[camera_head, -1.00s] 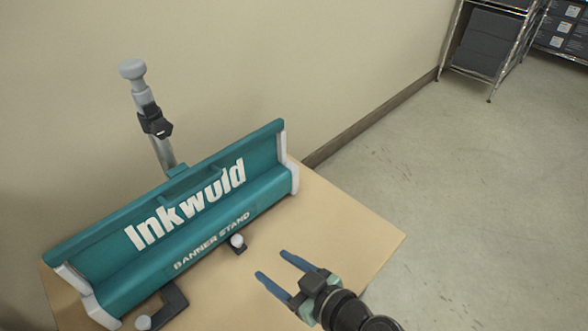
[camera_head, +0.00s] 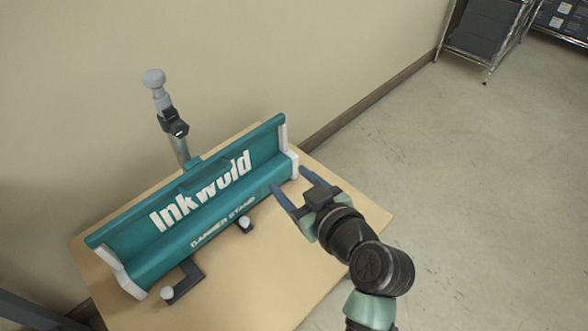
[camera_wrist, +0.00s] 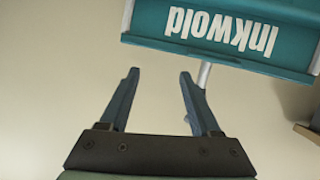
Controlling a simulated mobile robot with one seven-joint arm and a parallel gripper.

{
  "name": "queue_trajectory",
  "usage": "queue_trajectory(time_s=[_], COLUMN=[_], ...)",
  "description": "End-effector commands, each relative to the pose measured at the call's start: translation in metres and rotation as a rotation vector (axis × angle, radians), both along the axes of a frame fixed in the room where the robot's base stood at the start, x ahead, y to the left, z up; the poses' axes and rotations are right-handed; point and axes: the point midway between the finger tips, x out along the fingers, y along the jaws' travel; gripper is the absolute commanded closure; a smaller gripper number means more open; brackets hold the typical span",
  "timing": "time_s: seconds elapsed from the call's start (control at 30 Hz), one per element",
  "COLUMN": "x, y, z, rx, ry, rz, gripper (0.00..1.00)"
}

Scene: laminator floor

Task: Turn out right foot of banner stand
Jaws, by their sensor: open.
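The teal banner stand (camera_head: 205,205) with white end caps stands on a light wooden table, its lettering facing me. Its right foot (camera_head: 244,225) is a small dark bar with a white knob, mostly under the base. The left foot (camera_head: 185,281) is a dark bar with a white knob that sticks out in front. My gripper (camera_head: 287,179) is open and empty near the stand's right end, to the right of the right foot. In the wrist view the stand (camera_wrist: 225,32) appears upside down beyond the open fingers (camera_wrist: 158,75); neither foot shows there.
A grey pole with a knob (camera_head: 168,115) rises behind the stand, near the wall. The tabletop (camera_head: 270,270) in front is bare apart from the feet. Metal shelving (camera_head: 485,35) with dark boxes stands far off at the upper right.

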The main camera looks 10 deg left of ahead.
Motion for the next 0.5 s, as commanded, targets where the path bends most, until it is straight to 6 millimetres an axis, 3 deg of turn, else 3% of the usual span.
queue_trajectory(time_s=[0.13, 0.5], x=[0.003, 0.0037], y=[-0.0007, -0.0011], z=[0.0128, 0.0145], rx=[-0.002, -0.002], ry=[-0.011, -0.013], rz=[-0.013, -0.017], gripper=[0.36, 0.36])
